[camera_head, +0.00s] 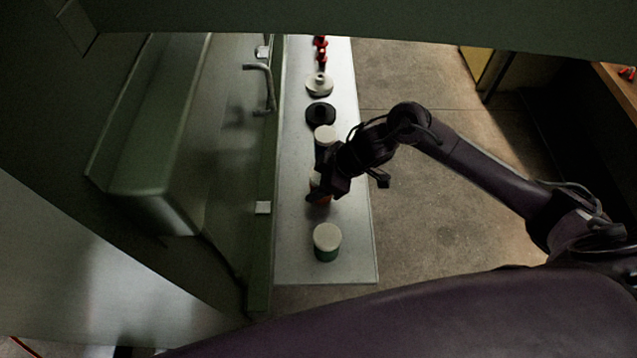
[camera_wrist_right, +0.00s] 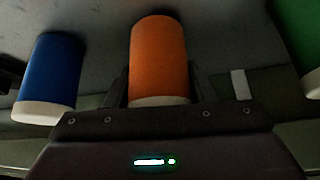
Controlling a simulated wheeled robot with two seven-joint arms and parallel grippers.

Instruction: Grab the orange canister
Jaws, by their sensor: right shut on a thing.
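The orange canister (camera_wrist_right: 159,58) stands between the two fingers of my right gripper (camera_wrist_right: 160,88) in the right wrist view, with a pale lid at its end. My right gripper is shut on it. My left gripper is not in view.
A green canister (camera_head: 327,245) with a pale lid stands nearer on the shelf. A blue canister (camera_wrist_right: 50,72) is on the other side in the wrist view. A black round item (camera_head: 320,114), a pale disc-shaped item (camera_head: 319,85) and red items (camera_head: 321,50) stand farther along. Floor is open at right.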

